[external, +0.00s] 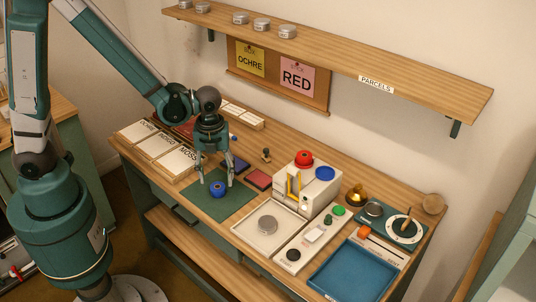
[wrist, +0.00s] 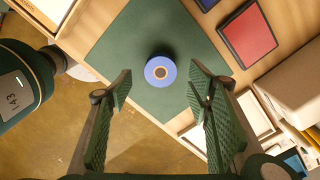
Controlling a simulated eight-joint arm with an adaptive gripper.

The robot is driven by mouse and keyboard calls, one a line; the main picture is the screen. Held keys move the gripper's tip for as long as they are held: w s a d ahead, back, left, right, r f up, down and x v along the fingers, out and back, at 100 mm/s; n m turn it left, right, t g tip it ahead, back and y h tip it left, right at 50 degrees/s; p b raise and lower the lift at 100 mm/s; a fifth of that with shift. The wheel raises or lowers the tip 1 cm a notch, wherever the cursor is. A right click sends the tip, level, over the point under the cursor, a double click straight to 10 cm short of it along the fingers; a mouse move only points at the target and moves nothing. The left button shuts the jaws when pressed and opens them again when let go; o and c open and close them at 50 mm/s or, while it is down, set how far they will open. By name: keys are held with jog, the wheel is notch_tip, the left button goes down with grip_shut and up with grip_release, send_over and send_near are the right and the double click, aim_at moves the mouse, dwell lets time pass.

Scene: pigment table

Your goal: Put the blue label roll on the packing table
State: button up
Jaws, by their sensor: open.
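The blue label roll (external: 218,189) lies on the dark green mat (external: 205,207) near the table's front edge. In the wrist view the roll (wrist: 160,71) shows as a blue ring with a pale, tan-rimmed centre. My gripper (external: 216,181) points down over the mat with its fingers spread. In the wrist view my gripper (wrist: 160,79) is open and empty, and the roll appears centred between and a little beyond the fingertips. I see no contact. No surface is marked as the packing table; I cannot tell which it is.
A red pad (external: 258,179) and a blue pad (external: 237,163) lie behind the mat. Labelled trays (external: 178,162) stand to the left. A shelf (external: 330,62) hangs above.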

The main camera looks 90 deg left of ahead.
aim_at(218, 186)
jog(key=shift+f+b, duration=0.45)
jog(key=shift+f, duration=1.75)
jog(key=c, duration=1)
jog(key=shift+r, duration=0.1)
jog(key=shift+c, duration=0.2)
notch_tip(218, 186, up, 10)
jog(key=p, duration=0.2)
